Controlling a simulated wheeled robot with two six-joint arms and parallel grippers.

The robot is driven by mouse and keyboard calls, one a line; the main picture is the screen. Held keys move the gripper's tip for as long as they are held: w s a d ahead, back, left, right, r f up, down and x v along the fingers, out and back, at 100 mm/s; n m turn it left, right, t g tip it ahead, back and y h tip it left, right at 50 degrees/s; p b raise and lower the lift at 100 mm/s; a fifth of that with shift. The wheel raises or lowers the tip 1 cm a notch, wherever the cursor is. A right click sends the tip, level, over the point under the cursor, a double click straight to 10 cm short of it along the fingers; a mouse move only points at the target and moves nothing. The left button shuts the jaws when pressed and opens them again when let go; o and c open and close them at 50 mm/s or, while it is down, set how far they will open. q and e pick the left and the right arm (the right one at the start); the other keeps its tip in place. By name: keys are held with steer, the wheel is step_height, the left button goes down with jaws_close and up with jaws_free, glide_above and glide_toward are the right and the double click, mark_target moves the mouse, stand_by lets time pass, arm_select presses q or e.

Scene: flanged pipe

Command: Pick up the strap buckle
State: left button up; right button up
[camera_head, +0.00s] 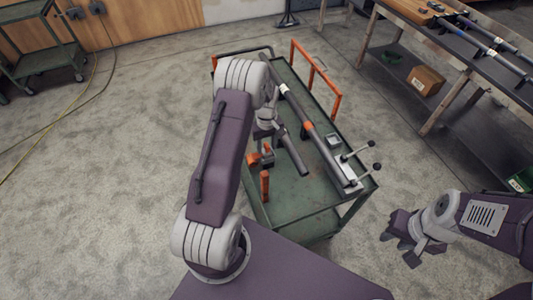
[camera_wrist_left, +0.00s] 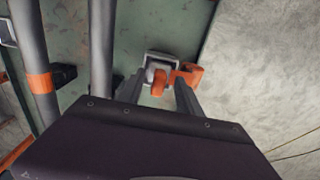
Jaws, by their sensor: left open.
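The strap buckle, a small grey metal frame with orange parts, lies on the green cart top near its left edge in the head view (camera_head: 267,155). In the left wrist view the buckle (camera_wrist_left: 160,75) shows just beyond the fingertips, between their lines. My left gripper (camera_wrist_left: 157,82) is open and empty above it, pointing down. In the head view my left arm partly hides this gripper (camera_head: 268,128). My right gripper (camera_head: 399,250) is off the cart at the lower right, fingers apart and empty.
The cart (camera_head: 295,208) has orange posts and rails. A long grey pipe (camera_head: 305,115) with orange bands lies along it, beside a shorter dark tube (camera_head: 293,155). A clamp with levers (camera_head: 360,160) is at the cart's right. A workbench (camera_head: 450,45) stands upper right.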

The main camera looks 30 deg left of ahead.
arm_select(q)
steer(key=shift+w, duration=0.15)
steer(key=c, duration=0.4)
jaws_close()
stand_by(0.8)
